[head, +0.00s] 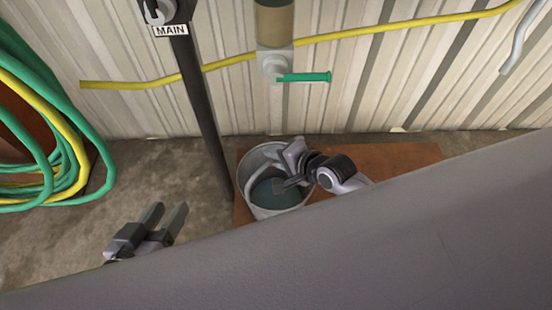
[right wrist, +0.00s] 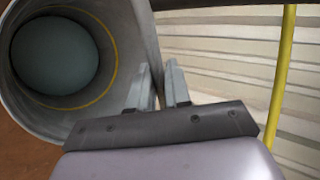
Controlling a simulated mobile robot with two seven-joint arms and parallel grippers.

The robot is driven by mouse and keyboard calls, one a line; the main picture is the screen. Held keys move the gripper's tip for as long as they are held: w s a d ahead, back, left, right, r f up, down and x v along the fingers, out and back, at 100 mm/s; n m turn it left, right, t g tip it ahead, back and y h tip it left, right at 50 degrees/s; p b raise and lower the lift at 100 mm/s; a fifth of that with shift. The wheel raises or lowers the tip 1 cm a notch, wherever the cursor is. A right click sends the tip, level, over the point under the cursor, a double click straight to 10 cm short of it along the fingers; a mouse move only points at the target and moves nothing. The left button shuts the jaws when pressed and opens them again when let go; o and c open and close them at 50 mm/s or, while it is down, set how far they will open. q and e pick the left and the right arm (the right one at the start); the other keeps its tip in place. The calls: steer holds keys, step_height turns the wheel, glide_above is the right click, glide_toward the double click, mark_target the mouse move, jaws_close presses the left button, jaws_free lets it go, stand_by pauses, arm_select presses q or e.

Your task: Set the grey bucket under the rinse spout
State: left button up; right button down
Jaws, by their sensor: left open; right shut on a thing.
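The grey bucket (head: 256,160) stands upright on a brown board on the floor by the wall. In the right wrist view its open mouth shows a yellow ring inside (right wrist: 113,75) and a dark blue-grey bottom. My right gripper (head: 288,170) is shut on the bucket's rim; in the right wrist view the bucket wall runs between its fingers (right wrist: 158,82). My left gripper (head: 165,216) is open and empty, left of the bucket. A grey fitting with a green lever (head: 303,77) is on the wall above the bucket. I cannot tell which outlet is the rinse spout.
The brown board (head: 390,158) extends right of the bucket. A dark post (head: 205,110) with a MAIN sign (head: 171,30) stands close to its left. Coiled hoses (head: 75,150) hang at far left. A grey bent pipe (head: 517,40) is at upper right. A large grey surface hides the lower right.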

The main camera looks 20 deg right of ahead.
arm_select(q)
steer(key=shift+r, duration=0.1)
arm_select(e)
steer(key=shift+w+r, duration=0.15)
steer(key=shift+r, duration=0.1)
steer(key=shift+f, duration=0.15)
steer(key=c, duration=1.1)
jaws_free()
steer(key=shift+f, duration=0.15)
steer(key=shift+s+r, duration=0.2)
arm_select(q)
steer(key=a+p, duration=0.1)
steer(key=s+a+y+p, duration=0.1)
steer(key=p, duration=0.1)
steer(key=a+r+m+y+p, duration=0.1)
steer(key=a+p, duration=0.1)
steer(key=shift+s, duration=0.2)
arm_select(e)
steer(key=v, duration=1.1)
steer(key=shift+s+d+r, duration=0.15)
steer(key=shift+s+d, duration=0.05)
steer(key=shift+s, duration=0.1)
